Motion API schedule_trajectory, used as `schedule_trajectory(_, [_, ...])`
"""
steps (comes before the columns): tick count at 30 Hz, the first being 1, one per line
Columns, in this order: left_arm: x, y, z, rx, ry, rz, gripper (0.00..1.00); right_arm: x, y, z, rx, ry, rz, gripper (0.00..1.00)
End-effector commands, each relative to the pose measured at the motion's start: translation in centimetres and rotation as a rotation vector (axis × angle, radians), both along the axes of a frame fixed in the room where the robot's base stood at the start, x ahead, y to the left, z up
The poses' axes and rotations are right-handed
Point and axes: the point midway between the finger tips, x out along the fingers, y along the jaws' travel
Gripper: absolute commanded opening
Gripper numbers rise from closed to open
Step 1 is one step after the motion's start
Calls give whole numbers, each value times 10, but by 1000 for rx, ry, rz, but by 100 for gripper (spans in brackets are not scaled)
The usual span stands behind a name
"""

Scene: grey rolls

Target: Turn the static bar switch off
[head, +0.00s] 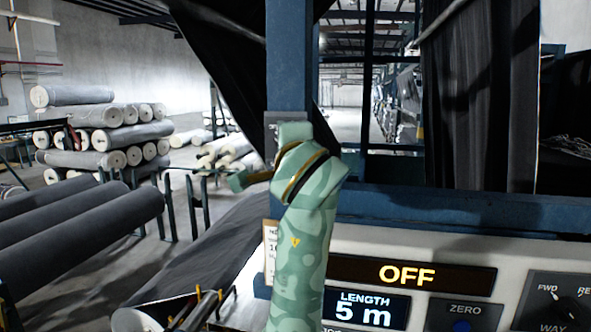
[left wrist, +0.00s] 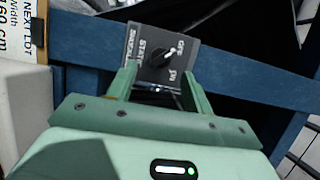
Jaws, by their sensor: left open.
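The static bar switch (left wrist: 153,47) is a small dark grey plate with white lettering and a black rotary knob (left wrist: 160,58), on a blue beam in the left wrist view. The knob's white mark points to the upper right, toward the upper of two labels; the lettering is small and hard to read. My left gripper (left wrist: 160,70) is open, its two green fingers on either side of the lower plate, with nothing seen between them gripped. In the head view my left gripper (head: 294,132) is in front of the blue post and mostly hides the switch. My right gripper is not in view.
A control console (head: 400,245) at the lower right shows a lit OFF display (head: 406,275) and a LENGTH 5 m display (head: 366,308). A blue beam (head: 460,210) runs above it. A paper tag (head: 270,250) hangs beside my left arm. Grey rolls (head: 100,215) lie at left.

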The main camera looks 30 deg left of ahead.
Motion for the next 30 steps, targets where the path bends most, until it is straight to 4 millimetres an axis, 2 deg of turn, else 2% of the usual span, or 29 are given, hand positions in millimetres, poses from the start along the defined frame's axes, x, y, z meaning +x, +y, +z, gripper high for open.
schedule_trajectory(1, [-12, -10, -5, -5, -5, -5, 51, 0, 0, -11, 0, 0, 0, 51])
schedule_trajectory(3, [-27, -22, -5, -6, -6, -5, 51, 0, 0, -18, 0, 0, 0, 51])
schedule_trajectory(12, [-79, -63, -2, -2, -2, -2, 51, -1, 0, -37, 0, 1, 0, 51])
schedule_trajectory(18, [-91, -72, 0, -2, 1, 1, 51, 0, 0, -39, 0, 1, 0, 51])
schedule_trajectory(30, [-92, -72, 0, -1, 0, 1, 51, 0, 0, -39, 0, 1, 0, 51])
